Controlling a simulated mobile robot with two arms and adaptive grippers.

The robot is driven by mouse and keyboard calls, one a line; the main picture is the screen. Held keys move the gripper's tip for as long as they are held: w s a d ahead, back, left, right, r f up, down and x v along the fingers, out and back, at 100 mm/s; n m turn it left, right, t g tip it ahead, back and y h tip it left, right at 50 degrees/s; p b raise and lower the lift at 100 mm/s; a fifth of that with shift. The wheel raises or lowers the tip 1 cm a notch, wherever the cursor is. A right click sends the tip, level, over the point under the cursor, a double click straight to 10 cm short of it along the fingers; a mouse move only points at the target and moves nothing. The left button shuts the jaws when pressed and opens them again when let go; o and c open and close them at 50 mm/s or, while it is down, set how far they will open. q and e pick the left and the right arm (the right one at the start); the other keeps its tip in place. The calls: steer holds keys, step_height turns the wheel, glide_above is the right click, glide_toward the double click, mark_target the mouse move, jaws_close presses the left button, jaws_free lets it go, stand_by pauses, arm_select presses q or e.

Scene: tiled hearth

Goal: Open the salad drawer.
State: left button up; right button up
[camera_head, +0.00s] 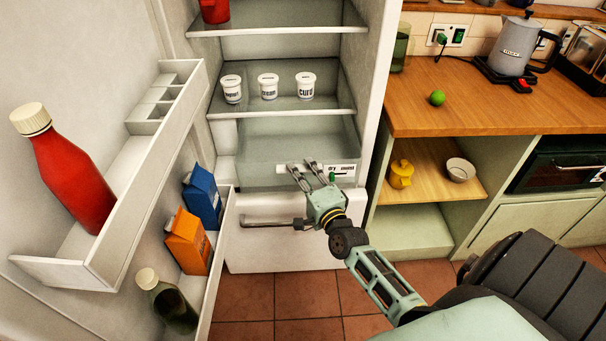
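The salad drawer (262,172) is a clear, greyish bin at the bottom of the open fridge, under the shelf with the white tubs. A white label strip (345,169) with dark print and a green mark runs along its front. I cannot tell for sure whether it is fully shut. My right gripper (307,168) is in front of the label strip, its two fingers apart and pointing at the drawer front. Nothing shows between the fingers. I cannot tell whether the fingertips touch the strip. My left gripper is not in view.
The open fridge door at left holds a red bottle (68,170), an orange carton (187,242), a blue carton (204,198) and a dark green bottle (172,304). A white lower drawer (275,250) with a bar handle sits below. A wooden counter (480,112) stands right.

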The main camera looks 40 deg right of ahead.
steer(key=shift+s, duration=0.1)
jaws_close()
steer(key=shift+f, duration=0.1)
steer(key=shift+a+f, duration=0.1)
steer(key=shift+w+d+b, duration=0.55)
steer(key=shift+w+d, duration=0.1)
steer(key=shift+w, duration=0.35)
steer(key=shift+w+f, duration=0.1)
steer(key=shift+w, duration=0.05)
jaws_free()
steer(key=shift+d, duration=0.1)
steer(key=shift+r, duration=0.25)
